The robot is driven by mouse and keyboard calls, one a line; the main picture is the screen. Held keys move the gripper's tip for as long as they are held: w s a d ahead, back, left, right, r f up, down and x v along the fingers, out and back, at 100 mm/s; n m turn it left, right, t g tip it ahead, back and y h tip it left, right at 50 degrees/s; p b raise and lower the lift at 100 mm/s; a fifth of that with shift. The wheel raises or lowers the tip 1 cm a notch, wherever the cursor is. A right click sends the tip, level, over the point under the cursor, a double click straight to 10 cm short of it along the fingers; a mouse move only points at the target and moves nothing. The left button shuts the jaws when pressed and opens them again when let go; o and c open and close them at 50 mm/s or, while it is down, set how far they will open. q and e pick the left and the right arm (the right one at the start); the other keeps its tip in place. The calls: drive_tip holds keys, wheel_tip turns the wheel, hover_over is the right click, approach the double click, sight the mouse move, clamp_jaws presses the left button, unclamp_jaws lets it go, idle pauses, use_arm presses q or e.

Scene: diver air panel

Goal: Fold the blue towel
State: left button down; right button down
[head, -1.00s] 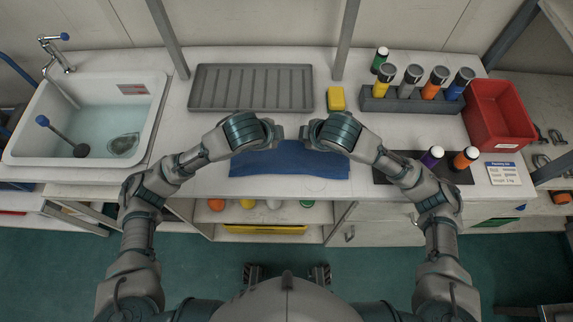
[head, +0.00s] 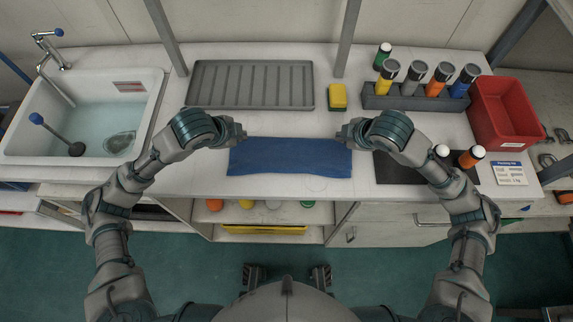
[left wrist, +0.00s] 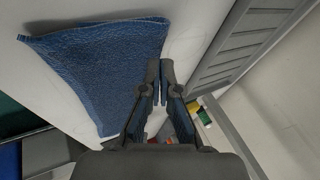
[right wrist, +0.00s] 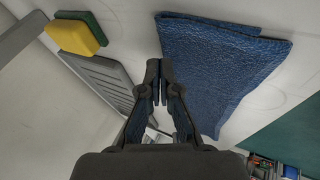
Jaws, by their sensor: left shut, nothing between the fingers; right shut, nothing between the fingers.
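The blue towel (head: 290,158) lies on the white counter as a wide, short strip, with layered edges at its right end. It also shows in the left wrist view (left wrist: 100,65) and the right wrist view (right wrist: 220,65). My left gripper (head: 243,132) is shut and empty just beyond the towel's far left corner; its fingertips show in the left wrist view (left wrist: 160,65). My right gripper (head: 341,134) is shut and empty by the far right corner; its fingertips show in the right wrist view (right wrist: 156,65). Both appear apart from the cloth.
A grey ribbed tray (head: 252,85) lies behind the towel. A yellow and green sponge (head: 338,97) sits right of it. A sink (head: 88,118) is at left. A bottle rack (head: 415,98), red bin (head: 503,113) and dark mat (head: 395,170) with bottles are at right.

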sight(245, 143)
use_arm(q)
drive_tip(key=shift+w+f, duration=0.1)
drive_tip(key=shift+f, duration=0.05)
use_arm(e)
drive_tip(key=shift+w+d+f, duration=0.1)
drive_tip(key=shift+d+f, duration=0.05)
